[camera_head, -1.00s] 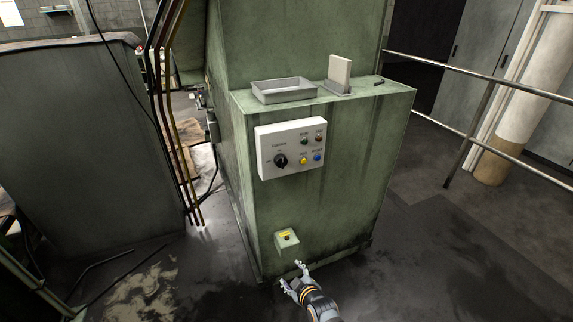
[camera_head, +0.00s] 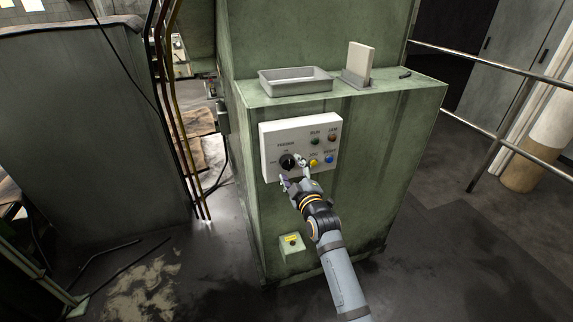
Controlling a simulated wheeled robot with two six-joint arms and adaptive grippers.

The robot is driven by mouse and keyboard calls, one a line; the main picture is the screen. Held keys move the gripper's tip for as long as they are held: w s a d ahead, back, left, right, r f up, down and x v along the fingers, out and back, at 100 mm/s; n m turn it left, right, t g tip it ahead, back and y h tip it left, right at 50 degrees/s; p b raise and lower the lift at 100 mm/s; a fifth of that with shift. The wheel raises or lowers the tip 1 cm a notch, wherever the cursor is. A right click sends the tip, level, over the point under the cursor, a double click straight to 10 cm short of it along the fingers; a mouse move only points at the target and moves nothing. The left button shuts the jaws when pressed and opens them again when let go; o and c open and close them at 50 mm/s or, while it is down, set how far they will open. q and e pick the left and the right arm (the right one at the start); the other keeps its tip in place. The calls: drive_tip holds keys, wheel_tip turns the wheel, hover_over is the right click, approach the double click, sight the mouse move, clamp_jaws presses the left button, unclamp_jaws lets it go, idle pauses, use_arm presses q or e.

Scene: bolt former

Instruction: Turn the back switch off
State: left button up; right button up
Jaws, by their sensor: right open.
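A white control panel (camera_head: 323,130) is on the front of the green machine cabinet (camera_head: 375,150). It carries a black rotary switch (camera_head: 287,161) at its left, with small print around it. My right gripper (camera_head: 293,170) is open at the panel, just below and right of the switch, with its fingers spread on either side of the switch's lower right. I cannot tell whether a finger touches the switch. My left gripper is not in view.
A grey tray (camera_head: 296,88) and a notepad holder (camera_head: 356,80) stand on the cabinet top. A small yellow-marked box (camera_head: 291,243) sits lower down. A railing (camera_head: 490,65) runs at right.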

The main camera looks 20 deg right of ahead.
sight(289, 168)
drive_tip(key=w, duration=0.1)
drive_tip(key=w+b, duration=0.1)
drive_tip(key=w, duration=0.1)
drive_tip(key=shift+f, duration=0.35)
drive_tip(key=shift+r+m, duration=0.1)
drive_tip(key=shift+m, duration=1)
drive_tip(key=shift+s+m, duration=0.15)
drive_tip(key=shift+m, duration=0.95)
drive_tip(key=m+p, duration=0.1)
drive_tip(key=r+m+p, duration=0.1)
drive_tip(key=m, duration=0.1)
drive_tip(key=shift+s+r+m+p, duration=0.1)
drive_tip(key=shift+s+m+p, duration=0.1)
drive_tip(key=shift+m+p, duration=0.5)
drive_tip(key=shift+m, duration=0.3)
drive_tip(key=shift+f+m, duration=0.4)
drive_tip(key=shift+m, duration=0.4)
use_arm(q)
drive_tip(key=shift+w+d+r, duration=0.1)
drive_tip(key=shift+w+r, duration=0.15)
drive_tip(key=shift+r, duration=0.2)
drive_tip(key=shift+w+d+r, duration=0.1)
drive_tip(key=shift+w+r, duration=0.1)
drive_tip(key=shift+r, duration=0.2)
